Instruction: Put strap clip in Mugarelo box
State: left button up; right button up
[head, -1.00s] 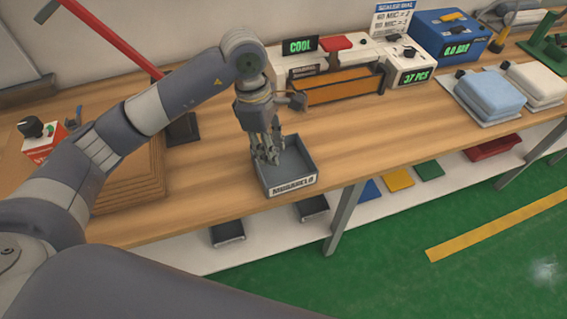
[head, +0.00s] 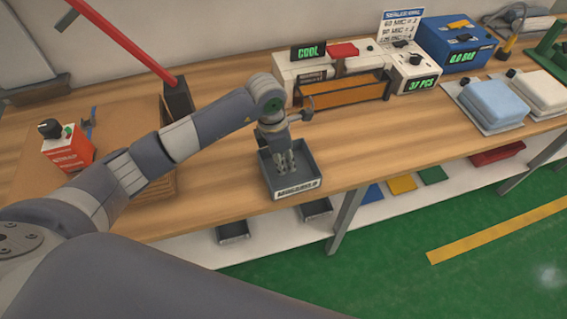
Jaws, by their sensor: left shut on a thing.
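The Mugarelo box (head: 299,188) is a small open grey tray with a white name label on its front wall. It stands on the wooden bench near the front edge. My left gripper (head: 287,172) points down inside the box's outline, with its fingers low over or in the box. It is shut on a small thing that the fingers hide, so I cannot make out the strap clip. Whether the fingertips touch the box floor cannot be told. My right gripper is not in view.
Behind the box stands a sealer (head: 340,90) with an orange front. A red lever (head: 125,40) and a red-white knob box (head: 67,148) are to the left. Blue and white pads (head: 492,98) lie to the right. The bench right of the box is clear.

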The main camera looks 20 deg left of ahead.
pick_arm(q)
notch_tip(320, 180, down, 2)
jog(key=shift+s+f+p, duration=0.1)
jog(key=shift+f+p, duration=0.15)
jog(key=shift+p, duration=0.05)
jog(key=shift+f, duration=0.35)
jog(key=o, duration=0.9)
jog(key=shift+r, duration=0.25)
jog(key=shift+a+r, duration=0.1)
jog(key=shift+r, duration=0.25)
notch_tip(320, 180, up, 11)
jog(key=s+a+b, duration=0.1)
jog(key=b, duration=0.2)
jog(key=shift+a, duration=0.15)
